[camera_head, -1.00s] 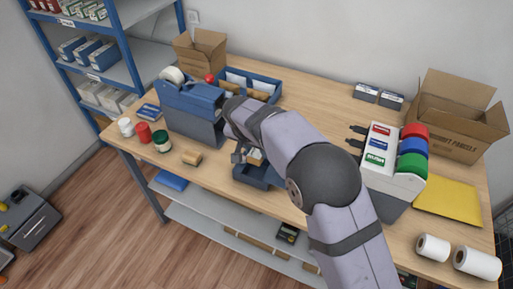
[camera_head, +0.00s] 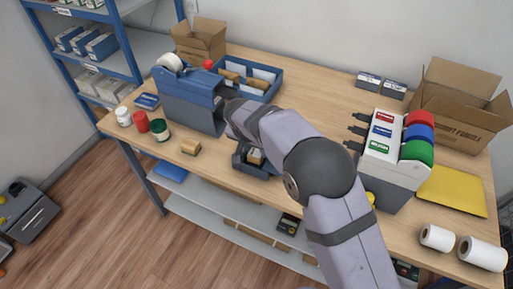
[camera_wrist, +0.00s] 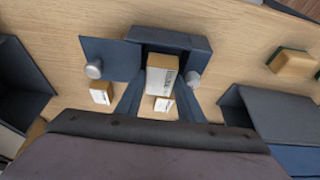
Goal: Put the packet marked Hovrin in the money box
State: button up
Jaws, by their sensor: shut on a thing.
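My gripper (camera_wrist: 159,88) is shut on a small brown packet (camera_wrist: 161,76) with a white printed label; the print is too small to read. In the wrist view the packet hangs by a small dark blue box (camera_wrist: 172,38), apparently the money box, with a blue panel and round silver knobs beside it. I cannot tell whether the packet is inside or above it. In the head view my arm hides the gripper; the box (camera_head: 240,160) stands at the table's front edge, partly covered, with a brown-and-white packet showing at it. Two more labelled packets (camera_wrist: 101,93) (camera_wrist: 164,104) show nearby.
A blue dispenser (camera_head: 190,100) stands left of my arm. A grey rack (camera_head: 388,150) stands at right, a blue tray (camera_head: 265,97) behind. Bare tabletop (camera_head: 310,95) lies behind my arm.

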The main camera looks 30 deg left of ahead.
jog(key=o, duration=1.2)
jog(key=shift+r, duration=0.1)
jog(key=shift+s+a+r+b, duration=0.15)
jog(key=shift+r+b, duration=0.15)
jog(key=shift+r, duration=0.1)
jog(key=b+v, duration=0.2)
jog(key=v, duration=0.4)
jog(key=shift+d+r, duration=0.15)
jog(key=shift+d, duration=0.1)
jog(key=shift+s, duration=0.15)
